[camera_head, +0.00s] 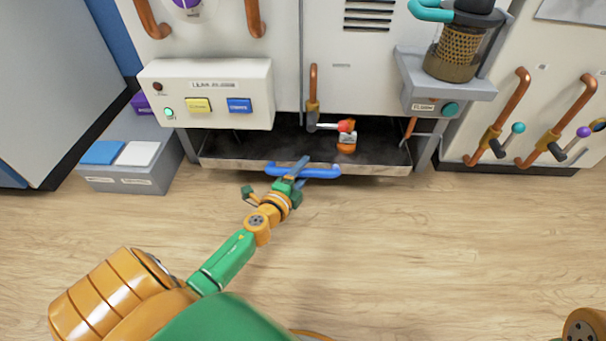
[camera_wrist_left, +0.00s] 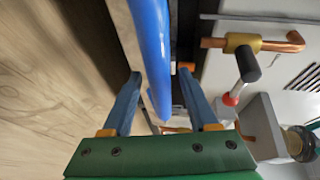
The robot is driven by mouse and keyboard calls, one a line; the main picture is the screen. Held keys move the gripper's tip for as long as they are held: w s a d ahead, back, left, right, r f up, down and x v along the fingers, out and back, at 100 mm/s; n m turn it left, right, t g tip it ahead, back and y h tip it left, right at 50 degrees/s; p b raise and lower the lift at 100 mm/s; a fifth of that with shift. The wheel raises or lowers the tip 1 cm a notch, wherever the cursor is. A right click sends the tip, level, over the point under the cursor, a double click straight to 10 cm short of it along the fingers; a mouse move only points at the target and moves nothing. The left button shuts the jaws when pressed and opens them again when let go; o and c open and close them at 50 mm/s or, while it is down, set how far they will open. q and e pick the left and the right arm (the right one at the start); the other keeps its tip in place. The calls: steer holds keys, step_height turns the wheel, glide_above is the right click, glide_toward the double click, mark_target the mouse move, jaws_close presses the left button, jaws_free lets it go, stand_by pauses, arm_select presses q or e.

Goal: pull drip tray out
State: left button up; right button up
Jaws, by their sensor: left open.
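The drip tray (camera_head: 382,170) is a wide, dark, shallow tray with a worn metal front edge, low under the machine. A blue bar handle (camera_head: 322,173) is fixed to its front. My left gripper (camera_head: 290,172) is at the left half of this handle, with its fingers open. In the left wrist view the blue handle (camera_wrist_left: 152,50) runs between the two spread fingers (camera_wrist_left: 160,95), with a gap visible on each side. My right gripper is not in view.
A copper pipe valve with a red part (camera_head: 346,126) hangs over the tray. A button panel (camera_head: 205,94) overhangs its left side. A grey box (camera_head: 130,180) stands on the floor at left. The wooden floor (camera_head: 430,250) in front is clear.

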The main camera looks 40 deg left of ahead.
arm_select(q)
jaws_close()
stand_by(1.4)
